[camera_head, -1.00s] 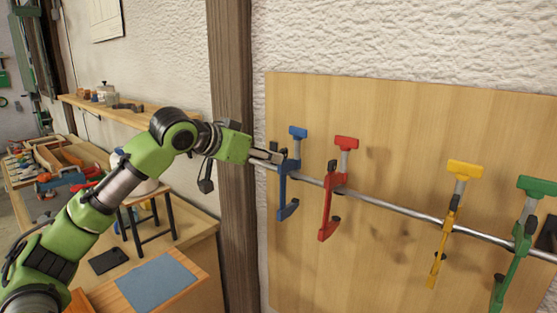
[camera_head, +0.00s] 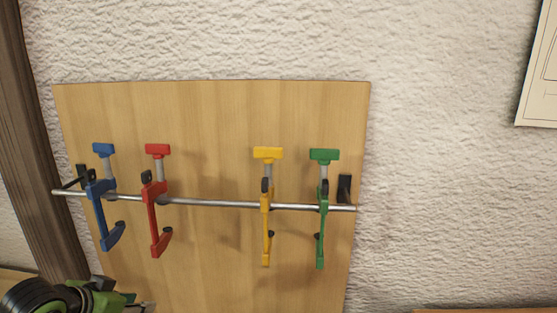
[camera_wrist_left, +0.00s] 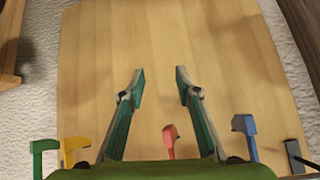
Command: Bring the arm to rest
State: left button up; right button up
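My left gripper (camera_head: 143,305) is low at the bottom left corner of the head view, mostly cut off by the frame edge. In the left wrist view its two fingers (camera_wrist_left: 160,78) are spread apart with only bare board between the tips. A blue clamp (camera_head: 104,212), red clamp (camera_head: 153,212), yellow clamp (camera_head: 266,220) and green clamp (camera_head: 322,220) hang on a metal rail (camera_head: 220,204). The gripper is below the blue and red clamps in the head view and apart from them. My right gripper is not in view.
The rail runs across a wooden board (camera_head: 210,120) on a rough white wall (camera_head: 450,190). A dark wooden post (camera_head: 30,130) stands at the left. A framed sheet (camera_head: 540,75) hangs at the upper right. A wooden edge (camera_head: 490,310) shows at the bottom right.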

pick_arm(q)
jog(key=s+d+f+g, duration=0.2)
jog(key=s+d+f, duration=0.6)
jog(key=s+f, duration=0.5)
jog(key=s+d+f+n+g+y, duration=0.15)
jog(key=s+f, duration=0.25)
jog(key=s, duration=0.4)
jog(key=s+d+f+g, duration=0.2)
jog(key=s+f, duration=0.1)
jog(key=s, duration=0.5)
notch_tip(320, 180, down, 26)
jog(key=s+f, duration=0.1)
jog(key=s, duration=0.1)
jog(key=s+a+f+g, duration=0.2)
jog(key=s+a+f, duration=0.1)
jog(key=s+f, duration=1.2)
jog(key=shift+s+f, duration=0.25)
jog(key=shift+s, duration=0.5)
jog(key=shift+o, duration=0.5)
